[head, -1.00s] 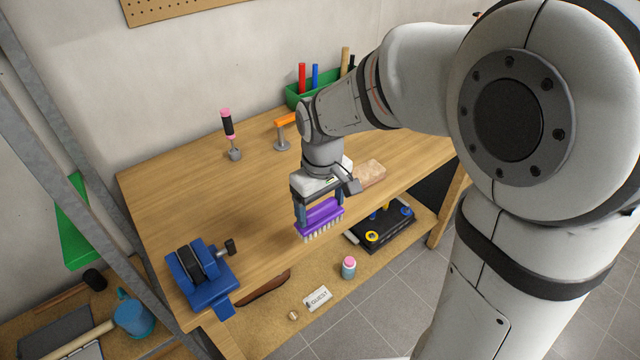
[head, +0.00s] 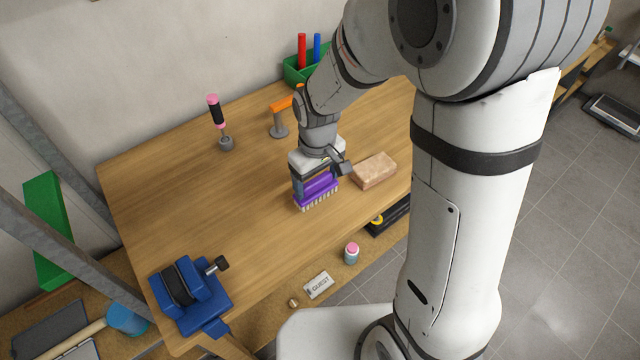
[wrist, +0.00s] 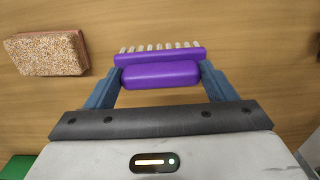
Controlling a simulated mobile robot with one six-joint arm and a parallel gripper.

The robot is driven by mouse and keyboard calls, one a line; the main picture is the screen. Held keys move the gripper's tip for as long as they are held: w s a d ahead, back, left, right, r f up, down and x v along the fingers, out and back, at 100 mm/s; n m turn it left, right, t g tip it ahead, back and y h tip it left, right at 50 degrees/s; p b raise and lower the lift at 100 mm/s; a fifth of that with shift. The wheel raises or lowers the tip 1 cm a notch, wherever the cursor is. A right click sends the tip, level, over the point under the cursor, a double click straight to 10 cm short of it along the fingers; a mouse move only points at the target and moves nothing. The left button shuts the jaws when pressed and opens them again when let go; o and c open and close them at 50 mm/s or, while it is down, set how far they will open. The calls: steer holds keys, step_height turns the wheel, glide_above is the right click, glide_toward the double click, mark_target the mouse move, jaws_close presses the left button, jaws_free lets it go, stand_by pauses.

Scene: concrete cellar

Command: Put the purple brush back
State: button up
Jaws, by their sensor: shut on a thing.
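The purple brush (head: 317,188) is in my gripper (head: 316,184), over the wooden workbench (head: 180,195). In the wrist view the brush (wrist: 160,74) lies between the two blue fingers of my gripper (wrist: 160,78), with its pale bristles at the far side. In the head view the bristles point down, just above or touching the bench top; I cannot tell which.
A tan block (head: 374,171) lies right of my gripper. An orange-topped stand (head: 280,118) and a pink-and-black-handled tool in a holder (head: 217,115) stand behind. A blue vise (head: 190,294) sits at the front left corner. A green bin (head: 300,70) is at the back. The left bench middle is clear.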

mark_target(317, 182)
steer(key=shift+s+f, duration=0.1)
steer(key=shift+f, duration=1.4)
steer(key=shift+f, duration=0.2)
steer(key=o, duration=1)
steer(key=shift+r, duration=0.15)
